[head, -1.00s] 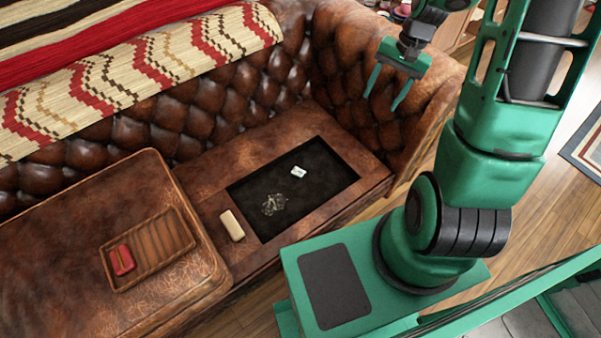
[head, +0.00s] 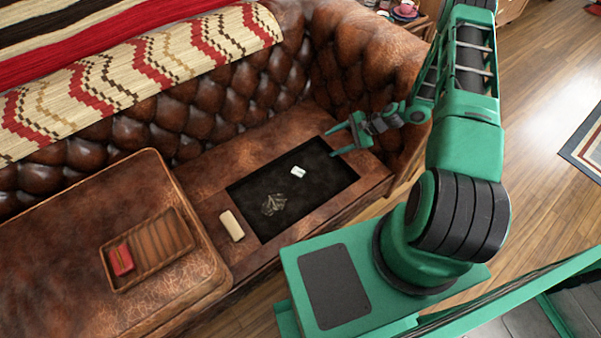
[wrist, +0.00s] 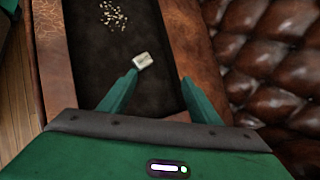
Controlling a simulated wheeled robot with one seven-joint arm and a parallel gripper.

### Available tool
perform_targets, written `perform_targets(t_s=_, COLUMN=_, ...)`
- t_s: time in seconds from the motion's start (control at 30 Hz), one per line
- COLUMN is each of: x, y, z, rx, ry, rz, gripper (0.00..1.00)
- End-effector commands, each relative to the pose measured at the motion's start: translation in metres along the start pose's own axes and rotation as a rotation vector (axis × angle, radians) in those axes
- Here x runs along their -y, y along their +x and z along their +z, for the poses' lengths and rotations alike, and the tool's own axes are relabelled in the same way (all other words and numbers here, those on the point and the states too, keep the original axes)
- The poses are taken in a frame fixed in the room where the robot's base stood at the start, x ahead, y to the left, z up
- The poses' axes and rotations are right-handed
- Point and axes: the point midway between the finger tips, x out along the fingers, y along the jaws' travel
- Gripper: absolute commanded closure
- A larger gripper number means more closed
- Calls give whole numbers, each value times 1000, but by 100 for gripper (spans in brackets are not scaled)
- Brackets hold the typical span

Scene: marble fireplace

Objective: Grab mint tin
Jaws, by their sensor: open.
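A small pale box with dark markings, which looks like the mint tin (head: 298,172), lies on the black recessed panel (head: 320,191) of the sofa seat. In the wrist view the mint tin (wrist: 143,61) lies ahead of my fingers, just beyond the left fingertip. My gripper (head: 331,143) is open and empty, above the far right end of the black panel, apart from the tin. Its two green fingers also show in the wrist view (wrist: 160,77).
A small heap of bits (head: 273,204) lies on the panel left of the tin. A cream block (head: 231,225) lies on the panel's leather border. A wooden tray (head: 181,222) with a red item (head: 121,260) rests on the raised cushion. The tufted sofa arm (head: 375,70) stands close behind my gripper.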

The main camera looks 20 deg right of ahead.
Motion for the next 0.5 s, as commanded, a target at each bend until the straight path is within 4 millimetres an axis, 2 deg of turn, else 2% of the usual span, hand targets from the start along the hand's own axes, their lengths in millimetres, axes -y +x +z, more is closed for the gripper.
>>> perform_targets(t_s=0.03, x=-10, y=16, z=-6, rx=24, ry=53, rz=-27, gripper=43)
perform_targets(t_s=0.2, x=-30, y=60, z=-20, rx=94, ry=227, rz=-132, gripper=43)
perform_targets(t_s=0.5, x=-71, y=125, z=-35, rx=216, ry=548, rz=-312, gripper=43)
